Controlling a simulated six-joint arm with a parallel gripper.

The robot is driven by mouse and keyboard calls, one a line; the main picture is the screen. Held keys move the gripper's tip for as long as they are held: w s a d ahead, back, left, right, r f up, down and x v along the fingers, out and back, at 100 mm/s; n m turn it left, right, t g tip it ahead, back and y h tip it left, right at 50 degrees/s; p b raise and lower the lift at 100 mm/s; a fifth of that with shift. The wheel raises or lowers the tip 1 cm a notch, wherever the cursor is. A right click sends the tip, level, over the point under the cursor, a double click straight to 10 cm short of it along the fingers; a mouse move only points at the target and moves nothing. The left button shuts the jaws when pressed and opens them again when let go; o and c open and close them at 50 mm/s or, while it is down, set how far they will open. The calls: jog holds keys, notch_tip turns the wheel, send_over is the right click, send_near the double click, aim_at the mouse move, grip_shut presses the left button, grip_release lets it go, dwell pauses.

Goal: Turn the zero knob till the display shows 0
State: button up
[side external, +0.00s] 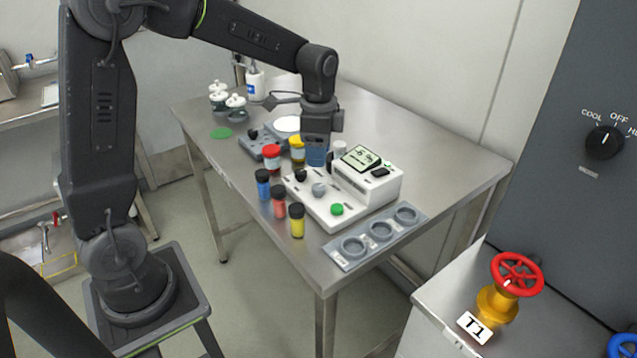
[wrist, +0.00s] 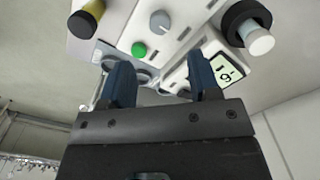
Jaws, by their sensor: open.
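A white instrument (side external: 345,197) stands on the steel table. Its top carries a grey knob (side external: 319,189), a black knob (side external: 300,174) and a green button (side external: 337,209). I cannot read which knob is the zero knob. The raised display (side external: 361,157) is lit, but its digits are too small to read. The wrist view also shows the grey knob (wrist: 160,22), the green button (wrist: 139,49) and the display (wrist: 222,70), tilted, with an unclear figure. My gripper (side external: 316,155) is open and empty behind the instrument; its fingers (wrist: 161,80) are apart from the knobs.
A grey scale-like device (side external: 262,149) and white pots (side external: 236,107) stand behind. The table's right side is clear.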

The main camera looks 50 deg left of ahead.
aim_at(319, 186)
notch_tip(319, 186, down, 9)
dwell(0.3)
jog(key=shift+c, duration=0.2)
jog(key=c, duration=0.9)
jog(key=shift+n, duration=0.3)
jog(key=n, duration=0.5)
jog(key=shift+n, duration=0.3)
jog(key=n, duration=0.5)
jog(key=shift+n, duration=0.4)
